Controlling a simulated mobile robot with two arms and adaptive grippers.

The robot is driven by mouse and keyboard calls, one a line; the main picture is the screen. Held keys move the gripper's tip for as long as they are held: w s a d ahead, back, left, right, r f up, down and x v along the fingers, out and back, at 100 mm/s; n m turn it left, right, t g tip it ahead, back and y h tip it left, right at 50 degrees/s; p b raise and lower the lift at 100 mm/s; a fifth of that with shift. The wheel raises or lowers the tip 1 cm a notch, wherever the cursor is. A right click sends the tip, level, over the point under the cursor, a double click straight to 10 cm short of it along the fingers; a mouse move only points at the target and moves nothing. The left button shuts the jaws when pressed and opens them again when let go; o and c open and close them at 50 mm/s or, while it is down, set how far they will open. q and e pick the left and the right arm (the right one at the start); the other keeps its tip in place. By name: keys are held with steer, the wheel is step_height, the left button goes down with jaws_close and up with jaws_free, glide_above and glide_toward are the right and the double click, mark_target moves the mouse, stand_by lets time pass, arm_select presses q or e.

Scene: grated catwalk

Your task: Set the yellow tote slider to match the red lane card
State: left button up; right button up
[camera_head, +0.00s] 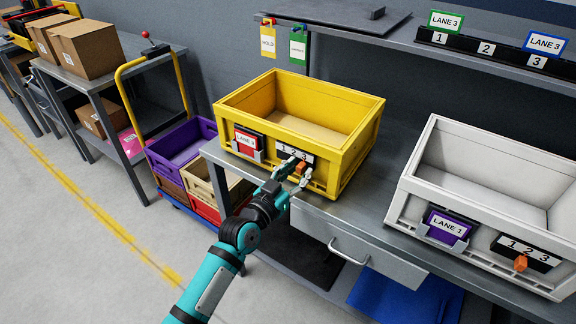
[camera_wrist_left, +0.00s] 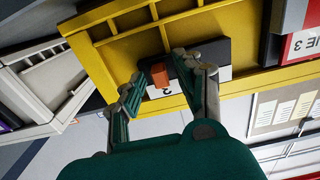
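The yellow tote (camera_head: 352,155) stands on the grey workbench, also seen in the left wrist view (camera_wrist_left: 110,62). My left gripper (camera_head: 296,173) is open at the slider. In the left wrist view its fingers (camera_wrist_left: 163,82) are on either side of the slider (camera_wrist_left: 160,75), with visible gaps. My right gripper is out of view.
A white tote (camera_head: 410,189) with a purple card and its own slider (camera_head: 521,263) stands to the right. A shelf (camera_head: 400,38) with lane cards runs behind. Several crates (camera_head: 180,145) stand at lower left. A drawer (camera_head: 350,245) is below the bench top.

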arm_select(q)
steer(key=shift+p+v, duration=0.6)
steer(key=shift+v, duration=0.5)
steer(key=p+v, duration=0.1)
steer(key=v, duration=0.3)
steer(key=shift+s+a+p, duration=0.25)
steer(key=shift+s+p, duration=0.1)
